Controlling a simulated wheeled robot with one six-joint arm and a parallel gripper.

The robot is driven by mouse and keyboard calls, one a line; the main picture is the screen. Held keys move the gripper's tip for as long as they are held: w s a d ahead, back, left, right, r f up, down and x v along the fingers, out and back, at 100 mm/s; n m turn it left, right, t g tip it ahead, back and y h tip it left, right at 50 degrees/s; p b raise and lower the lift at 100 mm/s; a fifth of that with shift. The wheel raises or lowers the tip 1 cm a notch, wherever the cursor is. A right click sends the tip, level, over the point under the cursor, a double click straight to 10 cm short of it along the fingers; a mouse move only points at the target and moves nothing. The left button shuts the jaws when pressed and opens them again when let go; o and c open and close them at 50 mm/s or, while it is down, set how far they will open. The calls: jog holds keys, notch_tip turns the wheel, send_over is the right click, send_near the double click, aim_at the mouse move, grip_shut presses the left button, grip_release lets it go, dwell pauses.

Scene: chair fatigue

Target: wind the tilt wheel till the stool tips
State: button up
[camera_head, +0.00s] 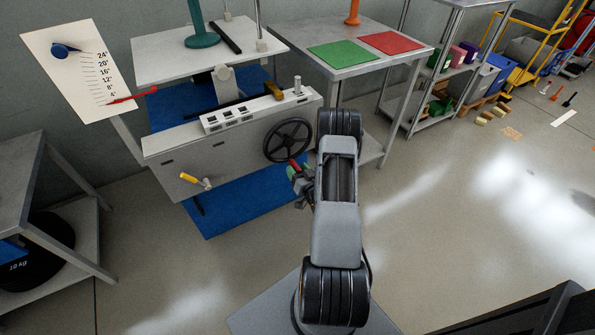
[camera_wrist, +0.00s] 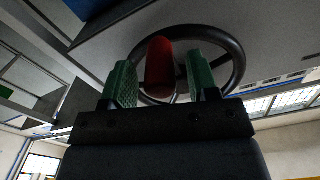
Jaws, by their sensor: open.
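The black tilt wheel (camera_head: 288,140) is on the front of the grey test bench. It also shows in the wrist view (camera_wrist: 238,58), behind my fingers. Its red handle (camera_wrist: 159,62) points towards my wrist camera. My gripper (camera_wrist: 161,75) is open, with one green finger on each side of the red handle and a gap showing on both sides. In the head view my gripper (camera_head: 299,174) is just below the wheel, partly hidden by my arm. The stool's green base and post (camera_head: 202,38) stand on the bench's tilting top (camera_head: 160,62); its upper part is out of view.
An angle board (camera_head: 80,60) with a red pointer (camera_head: 133,96) stands left of the bench. A yellow-ended lever (camera_head: 190,178) sticks out of the bench front. A table with green (camera_head: 344,54) and red mats stands right. Open floor lies to the right.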

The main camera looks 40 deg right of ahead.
grip_shut()
dwell(0.4)
